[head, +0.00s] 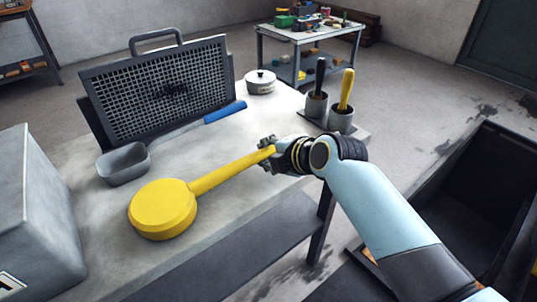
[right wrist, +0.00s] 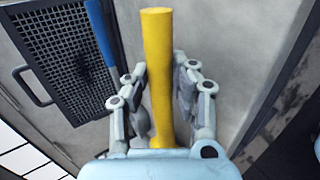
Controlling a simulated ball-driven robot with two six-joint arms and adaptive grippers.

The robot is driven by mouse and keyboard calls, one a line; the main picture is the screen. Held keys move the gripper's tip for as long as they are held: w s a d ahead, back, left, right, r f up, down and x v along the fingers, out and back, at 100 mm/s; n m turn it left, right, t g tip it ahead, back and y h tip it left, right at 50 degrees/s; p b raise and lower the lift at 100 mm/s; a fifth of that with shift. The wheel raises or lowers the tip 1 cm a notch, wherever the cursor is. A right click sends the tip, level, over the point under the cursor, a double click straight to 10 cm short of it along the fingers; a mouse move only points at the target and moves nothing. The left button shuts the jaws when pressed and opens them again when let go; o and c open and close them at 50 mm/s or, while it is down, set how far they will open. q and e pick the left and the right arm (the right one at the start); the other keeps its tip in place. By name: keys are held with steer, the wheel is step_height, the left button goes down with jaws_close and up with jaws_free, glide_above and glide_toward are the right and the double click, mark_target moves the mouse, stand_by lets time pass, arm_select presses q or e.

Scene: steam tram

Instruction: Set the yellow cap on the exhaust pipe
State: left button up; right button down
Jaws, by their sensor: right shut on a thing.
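The yellow cap (head: 160,208) is a thick round disc with a long yellow handle (head: 228,174). It is over the left front part of the grey worktop; I cannot tell whether it touches the surface. My right gripper (head: 268,152) is shut on the far end of the handle, to the right of the disc. In the right wrist view the handle (right wrist: 158,45) stands between the two fingers of my gripper (right wrist: 160,88), and the disc is not seen there. I cannot make out an exhaust pipe in either view. My left gripper is not in view.
On the worktop (head: 240,178), a framed mesh screen (head: 160,90) stands behind a grey scoop (head: 123,164) with a blue handle. A lidded tin (head: 260,83) and two cups (head: 341,121) holding handled tools are at the back right. A grey box (head: 35,220) stands left.

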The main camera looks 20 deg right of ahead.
steer(key=shift+f, duration=0.6)
steer(key=c, duration=1.1)
jaws_free()
